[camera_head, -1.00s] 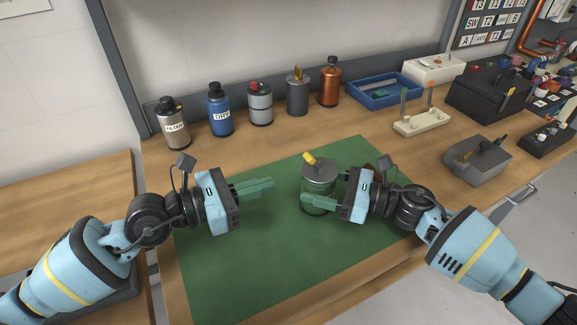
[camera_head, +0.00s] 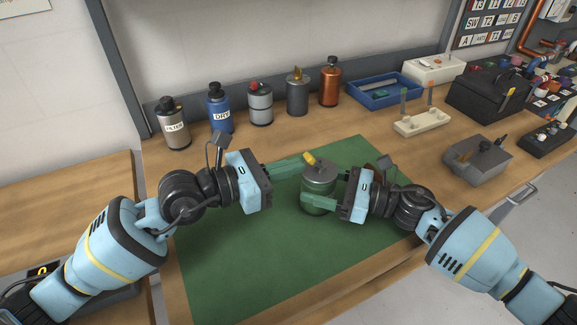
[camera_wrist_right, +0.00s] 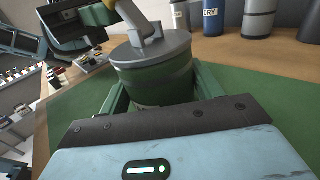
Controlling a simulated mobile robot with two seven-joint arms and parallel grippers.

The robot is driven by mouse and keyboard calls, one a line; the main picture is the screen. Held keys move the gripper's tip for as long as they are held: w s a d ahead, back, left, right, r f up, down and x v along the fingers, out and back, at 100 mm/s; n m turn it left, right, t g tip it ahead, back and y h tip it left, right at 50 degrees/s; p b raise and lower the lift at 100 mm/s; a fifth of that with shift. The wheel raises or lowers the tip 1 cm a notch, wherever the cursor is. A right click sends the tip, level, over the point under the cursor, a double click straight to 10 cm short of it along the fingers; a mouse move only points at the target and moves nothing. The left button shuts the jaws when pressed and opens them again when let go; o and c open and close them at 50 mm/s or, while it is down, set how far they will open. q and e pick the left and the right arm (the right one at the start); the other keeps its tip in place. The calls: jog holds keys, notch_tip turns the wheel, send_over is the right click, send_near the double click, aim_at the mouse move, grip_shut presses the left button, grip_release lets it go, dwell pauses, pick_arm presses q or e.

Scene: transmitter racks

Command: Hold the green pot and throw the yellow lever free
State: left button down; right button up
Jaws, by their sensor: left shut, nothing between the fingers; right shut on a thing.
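The green pot (camera_head: 318,178) stands upright on the green mat (camera_head: 232,262), with a grey lid; it also shows in the right wrist view (camera_wrist_right: 158,78). The yellow lever (camera_head: 310,159) sits on top of the lid and leans to the left in the head view. My right gripper (camera_head: 318,205) is shut on the pot's body from the right, low down, one finger on each side. My left gripper (camera_head: 304,164) is shut and empty, its fingertips at the lever from the left. Whether they touch the lever is hard to tell.
Several canisters stand along the wall, including a blue one (camera_head: 220,110) and a copper one (camera_head: 330,84). A blue tray (camera_head: 382,92), a cream stand (camera_head: 422,123) and a grey box (camera_head: 477,160) are to the right. The mat's front is clear.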

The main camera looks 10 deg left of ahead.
aim_at(319, 162)
pick_arm(q)
jog(key=shift+w+d+r+g+y, duration=0.1)
jog(key=shift+d+r+g+y, duration=0.1)
jog(key=shift+r+g+y, duration=0.25)
jog(key=shift+w+d+r+g+y, duration=0.15)
jog(key=shift+r+g+y, duration=0.25)
jog(key=shift+y, duration=0.1)
jog(key=shift+w+d+r+g+y, duration=0.15)
jog(key=shift+r+g+y, duration=0.1)
jog(key=shift+r+y, duration=0.15)
jog(key=d+g+y, duration=0.1)
jog(key=y, duration=0.1)
jog(key=w+d+r+g+y, duration=0.1)
jog(key=y, duration=0.1)
jog(key=w+d+r+g+y, duration=0.1)
jog(key=y, duration=0.1)
jog(key=shift+r+g, duration=0.1)
jog(key=shift+g, duration=0.3)
jog(key=shift+w+d, duration=0.4)
jog(key=shift+d, duration=0.3)
jog(key=shift+r, duration=0.15)
jog(key=shift+r, duration=0.75)
